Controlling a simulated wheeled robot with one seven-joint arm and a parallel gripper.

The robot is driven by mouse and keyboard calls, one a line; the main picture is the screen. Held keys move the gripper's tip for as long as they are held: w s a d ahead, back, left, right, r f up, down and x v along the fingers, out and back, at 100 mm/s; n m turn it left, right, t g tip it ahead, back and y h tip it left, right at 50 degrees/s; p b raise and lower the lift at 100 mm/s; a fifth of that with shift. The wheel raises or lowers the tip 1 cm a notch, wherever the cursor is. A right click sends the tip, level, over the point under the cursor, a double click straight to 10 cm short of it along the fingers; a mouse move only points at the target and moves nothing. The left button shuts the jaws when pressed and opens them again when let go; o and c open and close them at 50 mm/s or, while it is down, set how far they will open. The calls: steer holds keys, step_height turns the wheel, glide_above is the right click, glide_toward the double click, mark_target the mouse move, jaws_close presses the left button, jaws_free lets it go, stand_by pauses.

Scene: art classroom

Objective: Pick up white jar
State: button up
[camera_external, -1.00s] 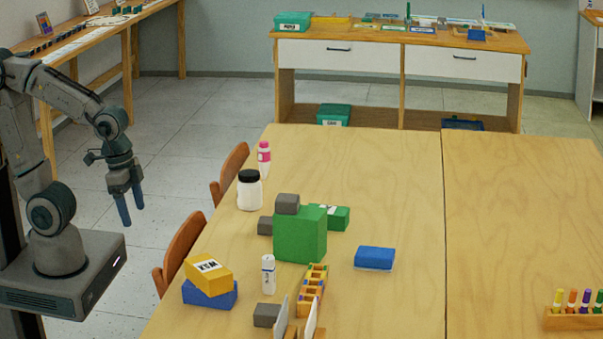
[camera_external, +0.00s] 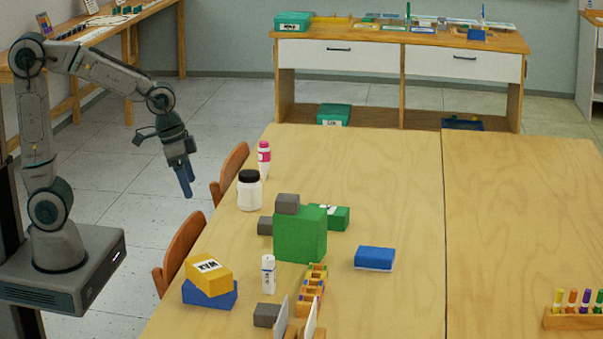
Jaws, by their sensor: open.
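The white jar (camera_external: 249,193) has a black lid and stands upright on the near wooden table, close to its left edge. My gripper (camera_external: 186,181) hangs in the air left of the jar, outside the table edge, with its fingers pointing down. It is open and empty, and clear of the jar. The fingers overlap each other from this side, so the gap between them is hard to see.
A pink-labelled bottle (camera_external: 264,159) stands just behind the jar. A green block (camera_external: 300,236) with grey blocks is to its right. Chair backs (camera_external: 230,172) rise along the table's left edge between my arm and the table (camera_external: 380,180). The table's back part is clear.

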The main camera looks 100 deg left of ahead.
steer(key=w+a+n, duration=0.2)
steer(key=w+a, duration=0.2)
steer(key=a, duration=0.7)
steer(key=n+y+p, duration=0.2)
glide_toward(244, 175)
steer(key=f, duration=0.1)
steer(key=shift+t, duration=0.4)
steer(key=x, duration=0.5)
steer(key=b+x, duration=0.1)
steer(key=x, duration=0.2)
steer(key=shift+s+a, duration=0.2)
steer(key=shift+a, duration=0.05)
steer(key=shift+s+a+x, duration=0.1)
steer(key=shift+x, duration=1.3)
steer(key=shift+s+a+x, duration=0.1)
steer(key=shift+a+x, duration=0.05)
steer(key=shift+x, duration=1.2)
steer(key=c, duration=1.3)
